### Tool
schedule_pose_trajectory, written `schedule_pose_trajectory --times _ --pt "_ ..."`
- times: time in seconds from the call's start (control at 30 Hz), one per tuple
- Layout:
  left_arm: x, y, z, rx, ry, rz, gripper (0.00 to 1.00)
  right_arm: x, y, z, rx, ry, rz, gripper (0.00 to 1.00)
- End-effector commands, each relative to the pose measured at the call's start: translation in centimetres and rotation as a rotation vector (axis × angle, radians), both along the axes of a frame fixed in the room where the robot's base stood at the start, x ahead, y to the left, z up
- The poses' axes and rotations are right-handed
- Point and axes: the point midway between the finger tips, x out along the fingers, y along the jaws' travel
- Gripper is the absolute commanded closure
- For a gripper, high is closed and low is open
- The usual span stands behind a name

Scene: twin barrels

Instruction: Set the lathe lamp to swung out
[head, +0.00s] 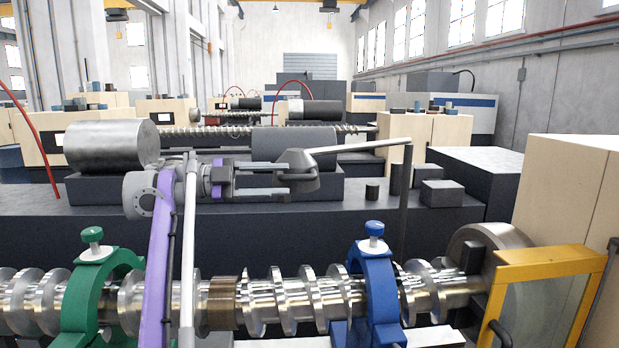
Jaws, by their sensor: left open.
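The lathe lamp has a dark grey cone-shaped head (302,178) on a pale arm (360,147), which runs right to a dark upright post (406,205) behind the screw shaft. The head hangs at the left end of the arm, above the shaft. My left gripper (280,179) reaches in from the left at the height of the lamp head. Its two grey fingers are apart, one above the other, with their tips at the left side of the head. I cannot tell whether they touch it. My right gripper is not in view.
Below lies a shiny screw shaft (285,305) with a green steady rest (85,300) and a blue one (376,285). A yellow-framed guard (552,262) stands at the right. Behind is a dark machine bed with a large metal cylinder (110,146) and small dark blocks (442,193).

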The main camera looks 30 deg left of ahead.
Motion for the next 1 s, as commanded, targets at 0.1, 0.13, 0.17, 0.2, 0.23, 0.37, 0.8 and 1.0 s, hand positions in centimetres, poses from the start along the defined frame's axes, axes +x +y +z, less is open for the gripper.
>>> schedule_pose_trajectory --times 0.1,0.13,0.17,0.2,0.23,0.37,0.8,1.0 --pt "1.3 -2.2 0.2 -0.001 -0.003 -0.003 0.50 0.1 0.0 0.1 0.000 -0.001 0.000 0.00" --pt "1.6 -2.7 0.2 0.000 -0.004 -0.003 0.50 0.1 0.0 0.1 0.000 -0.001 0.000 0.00" --pt "1.9 -3.1 0.3 -0.001 -0.004 -0.004 0.50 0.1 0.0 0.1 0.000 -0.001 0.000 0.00" --pt "2.2 -3.7 0.3 -0.001 -0.004 -0.003 0.50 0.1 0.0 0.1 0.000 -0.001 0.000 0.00" --pt "2.4 -4.0 0.3 -0.001 -0.004 -0.003 0.50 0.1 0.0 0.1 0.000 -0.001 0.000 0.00" --pt "3.2 -5.1 0.3 -0.001 -0.004 -0.001 0.50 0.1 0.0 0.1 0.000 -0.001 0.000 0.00" --pt "3.5 -5.7 0.3 -0.001 -0.005 0.001 0.59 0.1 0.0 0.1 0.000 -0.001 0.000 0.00" --pt "3.5 -5.7 0.3 0.000 -0.004 0.000 0.95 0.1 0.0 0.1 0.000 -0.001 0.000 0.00"
